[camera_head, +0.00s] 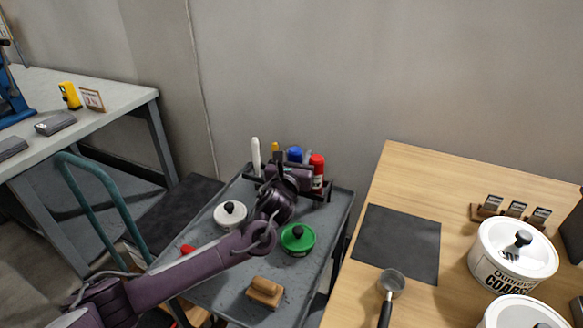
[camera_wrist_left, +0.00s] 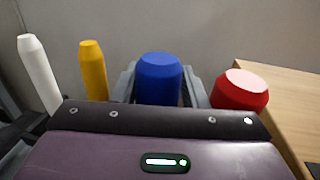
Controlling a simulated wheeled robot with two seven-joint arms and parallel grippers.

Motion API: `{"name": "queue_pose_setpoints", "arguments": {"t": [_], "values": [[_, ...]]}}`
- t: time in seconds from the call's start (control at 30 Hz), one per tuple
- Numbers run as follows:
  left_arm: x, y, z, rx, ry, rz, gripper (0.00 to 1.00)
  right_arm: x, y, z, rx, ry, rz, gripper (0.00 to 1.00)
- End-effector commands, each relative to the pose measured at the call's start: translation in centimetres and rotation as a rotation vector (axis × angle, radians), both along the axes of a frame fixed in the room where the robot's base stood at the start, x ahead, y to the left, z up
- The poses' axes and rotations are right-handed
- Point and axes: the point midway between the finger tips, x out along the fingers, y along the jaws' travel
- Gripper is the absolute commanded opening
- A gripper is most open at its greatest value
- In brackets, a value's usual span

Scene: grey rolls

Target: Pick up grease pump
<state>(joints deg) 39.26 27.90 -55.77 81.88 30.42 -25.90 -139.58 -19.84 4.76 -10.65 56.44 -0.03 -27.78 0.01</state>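Several upright containers stand in a rack at the back of the grey cart: a white one (camera_head: 256,155), a yellow one (camera_head: 275,148), a blue-topped one (camera_head: 295,154) and a red one (camera_head: 317,172). No readable label tells which is the grease pump. My left gripper (camera_wrist_left: 160,88) reaches over the cart to the rack. In the left wrist view its grey fingers stand on either side of the blue container (camera_wrist_left: 158,75), with a small gap showing at the right. The blue container's lower part is hidden behind the gripper body. My right gripper is not in view.
The cart (camera_head: 225,298) also carries a white-lidded pot (camera_head: 230,213), a green-lidded pot (camera_head: 297,239) and a wooden-handled brush or block (camera_head: 265,292). A wooden table (camera_head: 460,175) adjoins at the right. A teal rail (camera_head: 105,185) and a workbench (camera_head: 110,115) are at left.

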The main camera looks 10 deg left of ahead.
Motion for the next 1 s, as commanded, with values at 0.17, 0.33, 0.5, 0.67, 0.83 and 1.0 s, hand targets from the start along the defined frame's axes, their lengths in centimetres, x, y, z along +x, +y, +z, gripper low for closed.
{"name": "queue_pose_setpoints", "arguments": {"t": [0.17, 0.33, 0.5, 0.67, 0.83, 1.0], "values": [[0.0, 0.0, 0.0, 0.0, 0.0, 0.0, 0.4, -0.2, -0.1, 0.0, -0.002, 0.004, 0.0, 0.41], [0.0, 0.0, 0.0, 0.001, 0.0, 0.001, 0.25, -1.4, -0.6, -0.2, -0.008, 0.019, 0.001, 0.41], [0.0, 0.0, 0.2, -0.001, -0.003, 0.001, 0.11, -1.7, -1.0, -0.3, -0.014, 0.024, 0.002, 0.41], [0.0, 0.0, 0.2, 0.0, -0.003, 0.001, 0.11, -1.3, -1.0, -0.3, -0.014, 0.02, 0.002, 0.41], [0.0, 0.0, 1.0, -0.001, -0.005, 0.001, 0.11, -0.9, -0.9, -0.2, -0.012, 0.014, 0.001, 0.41], [0.0, 0.0, 3.1, 0.0, -0.006, 0.0, 0.11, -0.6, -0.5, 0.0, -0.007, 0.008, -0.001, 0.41]]}}
